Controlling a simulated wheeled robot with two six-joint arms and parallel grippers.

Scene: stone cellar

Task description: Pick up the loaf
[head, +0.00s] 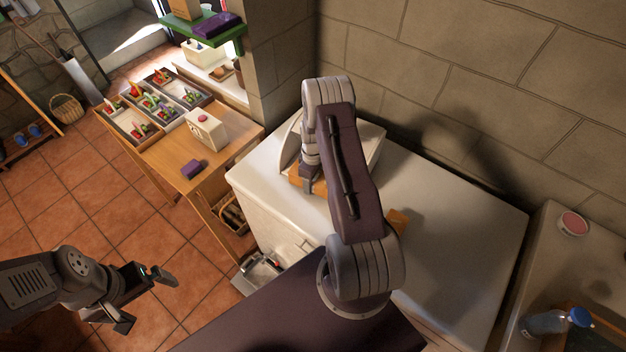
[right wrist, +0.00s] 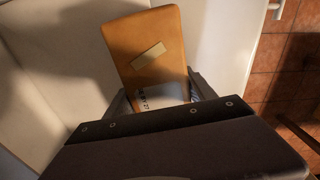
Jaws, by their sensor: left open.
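An orange-brown block with a pale strip on its face (right wrist: 158,30) lies between the fingers of my right gripper (right wrist: 160,88) in the right wrist view. I cannot tell whether it is the loaf or whether the fingers press on it. In the head view my right gripper (head: 309,184) points down at the white chest top, with an orange-brown piece (head: 295,179) beside it. Another orange-brown piece (head: 398,221) shows partly behind my right arm. My left gripper (head: 146,297) is open and empty above the tiled floor.
The white chest (head: 460,240) stands against the stone wall. A wooden table (head: 190,170) at left bears a divided tray (head: 118,112), a cream box (head: 206,130) and a purple block (head: 192,169). A blue-capped bottle (head: 548,322) lies at far right.

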